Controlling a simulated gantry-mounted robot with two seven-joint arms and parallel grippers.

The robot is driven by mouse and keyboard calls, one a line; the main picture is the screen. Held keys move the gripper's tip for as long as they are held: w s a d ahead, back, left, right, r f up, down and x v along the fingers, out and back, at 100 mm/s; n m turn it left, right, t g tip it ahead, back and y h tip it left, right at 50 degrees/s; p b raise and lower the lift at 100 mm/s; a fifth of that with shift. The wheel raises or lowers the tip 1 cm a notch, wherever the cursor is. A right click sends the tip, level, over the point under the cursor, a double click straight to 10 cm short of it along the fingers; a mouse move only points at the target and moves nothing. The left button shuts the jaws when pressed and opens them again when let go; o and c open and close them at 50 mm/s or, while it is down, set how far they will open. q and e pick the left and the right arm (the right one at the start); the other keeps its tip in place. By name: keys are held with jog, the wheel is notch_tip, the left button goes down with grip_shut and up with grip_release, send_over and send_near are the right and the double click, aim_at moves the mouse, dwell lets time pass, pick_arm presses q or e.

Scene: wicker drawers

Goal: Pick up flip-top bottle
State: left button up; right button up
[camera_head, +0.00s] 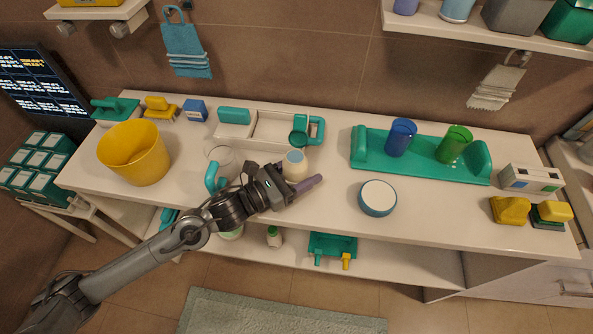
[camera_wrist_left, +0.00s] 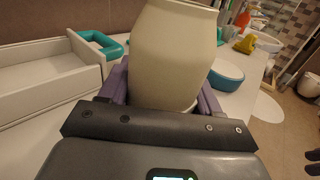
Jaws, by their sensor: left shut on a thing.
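A cream, barrel-shaped bottle (camera_head: 294,167) with a pale bluish top stands upright at the front middle of the white counter. In the left wrist view the bottle (camera_wrist_left: 172,55) fills the upper middle, between the purple fingers. My left gripper (camera_head: 301,178) is shut on it, with one purple finger along its near side. The far finger is hidden behind the bottle in the head view. A flip-top cap cannot be made out. Whether the base touches the counter cannot be told.
Left of the bottle are a clear cup with a teal handle (camera_head: 215,175) and a yellow bucket (camera_head: 134,153). Behind it is a white-and-teal caddy (camera_head: 268,130). A round blue-and-white container (camera_head: 377,198) and a teal tray (camera_head: 427,171) with two cups are right.

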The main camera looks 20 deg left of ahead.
aim_at(304, 122)
pick_arm(q)
jog(key=shift+r, duration=0.15)
